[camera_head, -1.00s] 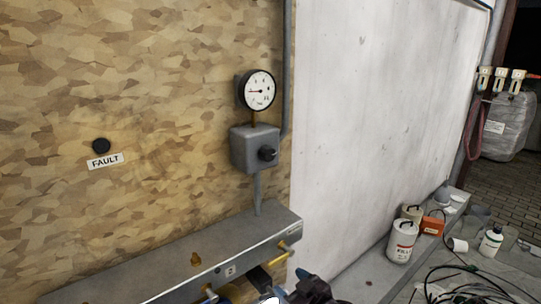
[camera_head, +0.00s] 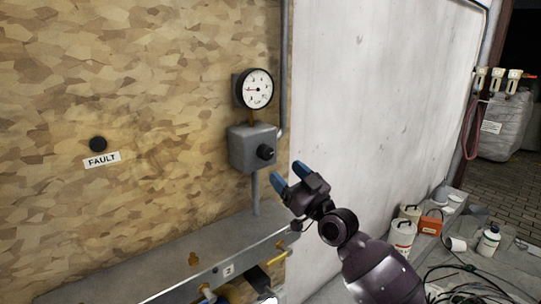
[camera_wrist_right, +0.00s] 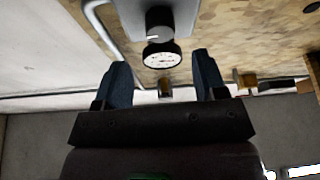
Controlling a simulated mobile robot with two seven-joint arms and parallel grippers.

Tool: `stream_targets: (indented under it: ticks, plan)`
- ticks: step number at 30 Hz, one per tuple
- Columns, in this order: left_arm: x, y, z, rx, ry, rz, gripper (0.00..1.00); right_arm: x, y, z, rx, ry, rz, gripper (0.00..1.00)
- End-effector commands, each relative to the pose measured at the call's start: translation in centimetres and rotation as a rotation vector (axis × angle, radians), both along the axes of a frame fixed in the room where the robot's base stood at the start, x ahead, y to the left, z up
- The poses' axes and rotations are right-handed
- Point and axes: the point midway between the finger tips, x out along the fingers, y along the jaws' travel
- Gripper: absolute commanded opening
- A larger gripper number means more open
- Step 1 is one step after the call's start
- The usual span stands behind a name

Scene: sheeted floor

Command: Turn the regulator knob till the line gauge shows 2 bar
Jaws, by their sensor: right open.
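The line gauge (camera_head: 257,89) is a round white dial with a black rim on the chipboard wall. Its needle points left; its figures are too small to read surely. The black regulator knob (camera_head: 266,152) sticks out of a grey box (camera_head: 243,142) below the gauge. My right gripper (camera_head: 289,177) is open and empty, below and to the right of the knob, not touching it. The right wrist view shows my blue fingertips (camera_wrist_right: 160,75) apart, with the knob (camera_wrist_right: 158,22) and dial (camera_wrist_right: 162,56) beyond them. My left gripper is not in view.
A grey pipe (camera_head: 285,70) runs beside the box. A grey ledge (camera_head: 150,270) with brass fittings lies below. A black button (camera_head: 98,144) with a FAULT label is at left. Canisters (camera_head: 402,236) and cables are on the floor at right.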

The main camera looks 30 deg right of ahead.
Motion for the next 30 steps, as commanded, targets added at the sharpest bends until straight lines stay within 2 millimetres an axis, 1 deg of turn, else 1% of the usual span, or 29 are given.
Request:
stream_targets:
  ticks: [1,6,12,18,26,29,30]
  plan:
    - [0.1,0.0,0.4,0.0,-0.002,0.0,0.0,0.9,0.2,0.6,0.003,-0.003,0.001,0.65]
    - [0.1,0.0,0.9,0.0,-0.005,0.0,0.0,3.4,0.5,1.6,0.003,-0.001,0.001,0.65]
    - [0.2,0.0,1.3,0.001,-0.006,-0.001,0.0,5.6,0.7,2.4,0.001,0.0,0.0,0.65]
    - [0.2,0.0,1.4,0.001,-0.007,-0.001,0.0,6.5,0.9,2.7,0.001,0.002,0.001,0.65]
    - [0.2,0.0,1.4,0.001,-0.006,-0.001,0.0,6.5,0.9,2.6,0.0,0.002,0.001,0.65]
    - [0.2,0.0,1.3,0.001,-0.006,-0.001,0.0,6.5,0.9,2.6,0.0,0.002,0.001,0.51]
    - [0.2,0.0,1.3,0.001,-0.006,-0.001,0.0,6.5,0.9,2.6,0.0,0.002,0.001,0.45]
